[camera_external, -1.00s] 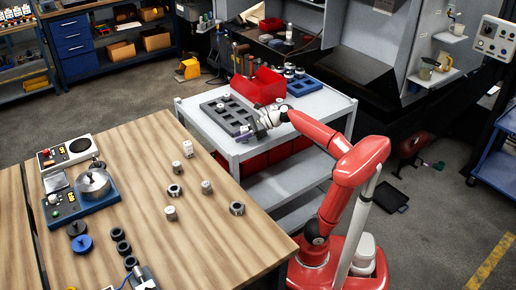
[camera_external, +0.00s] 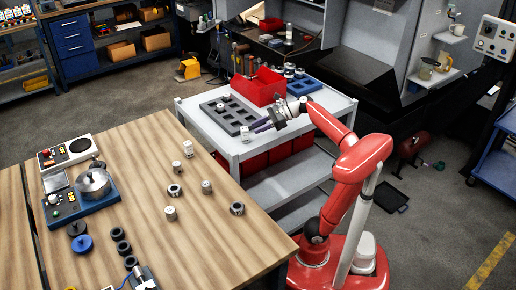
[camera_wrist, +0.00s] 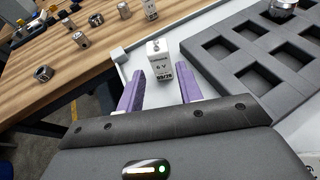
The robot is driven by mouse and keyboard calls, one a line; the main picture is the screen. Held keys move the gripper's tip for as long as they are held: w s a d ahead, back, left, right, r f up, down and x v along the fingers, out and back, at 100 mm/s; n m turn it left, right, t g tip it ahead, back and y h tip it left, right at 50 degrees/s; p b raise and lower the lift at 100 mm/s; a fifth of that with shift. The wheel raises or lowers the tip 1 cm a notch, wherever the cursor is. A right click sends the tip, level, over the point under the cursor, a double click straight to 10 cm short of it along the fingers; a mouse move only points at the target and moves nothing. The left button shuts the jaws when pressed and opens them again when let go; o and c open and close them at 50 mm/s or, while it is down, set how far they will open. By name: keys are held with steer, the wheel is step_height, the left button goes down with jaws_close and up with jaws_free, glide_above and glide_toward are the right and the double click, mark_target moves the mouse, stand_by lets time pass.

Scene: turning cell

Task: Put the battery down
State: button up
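A small white battery marked "6 V" (camera_wrist: 160,62) stands upright on the white cart top (camera_wrist: 120,65), beside the dark tray (camera_wrist: 240,72). It shows in the external view as a small pale block (camera_external: 245,133) near the cart's front edge. My gripper (camera_wrist: 160,68) has two purple fingers spread apart, with a gap on each side of the battery. The battery stands at and just beyond the fingertips, touching neither finger as far as I can see. In the external view my gripper (camera_external: 253,128) points left, low over the cart, just right of the battery.
The tray has several empty square pockets and one round part (camera_external: 220,106). A red bin (camera_external: 266,86) and a blue holder (camera_external: 304,86) stand behind. The wooden table (camera_external: 140,205) at the left carries several small cylinders, blocks and rings.

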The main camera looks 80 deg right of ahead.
steer(key=shift+v, duration=1.75)
steer(key=shift+a, duration=0.1)
